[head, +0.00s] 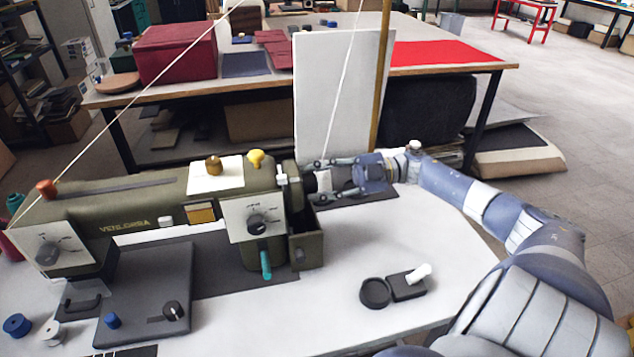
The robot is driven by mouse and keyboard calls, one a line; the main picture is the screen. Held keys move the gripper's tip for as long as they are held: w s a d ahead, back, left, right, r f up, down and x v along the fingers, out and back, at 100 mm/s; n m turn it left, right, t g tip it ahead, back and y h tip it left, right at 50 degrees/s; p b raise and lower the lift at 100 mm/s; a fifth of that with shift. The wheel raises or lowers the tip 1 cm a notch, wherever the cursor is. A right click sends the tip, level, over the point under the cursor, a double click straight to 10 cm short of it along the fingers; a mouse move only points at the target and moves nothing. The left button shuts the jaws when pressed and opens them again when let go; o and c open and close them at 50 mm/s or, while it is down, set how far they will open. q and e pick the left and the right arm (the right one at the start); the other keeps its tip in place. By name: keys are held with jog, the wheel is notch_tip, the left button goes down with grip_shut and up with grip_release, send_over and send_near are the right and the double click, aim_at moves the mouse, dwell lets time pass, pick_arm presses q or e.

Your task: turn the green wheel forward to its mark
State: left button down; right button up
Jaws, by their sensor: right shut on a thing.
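An olive-green sewing machine (150,207) stands on the white table. The green wheel (292,186) is at the machine's right end, seen nearly edge-on. A small white piece (282,179) sits beside the wheel's left edge; I cannot tell if it is the mark. My right gripper (314,180) comes in from the right, level with the wheel, and is shut on it. The exact contact between the fingers and the wheel is too small to make out. My left gripper is not in view.
An open olive box (306,249) is just below the wheel. A white board (338,105) stands behind my right gripper. A dark round lid (375,293) and a black block (407,287) lie at the front right. The white table (400,235) is clear around them.

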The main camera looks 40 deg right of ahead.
jog(key=o, duration=1.1)
jog(key=shift+c, duration=0.2)
jog(key=v, duration=1.2)
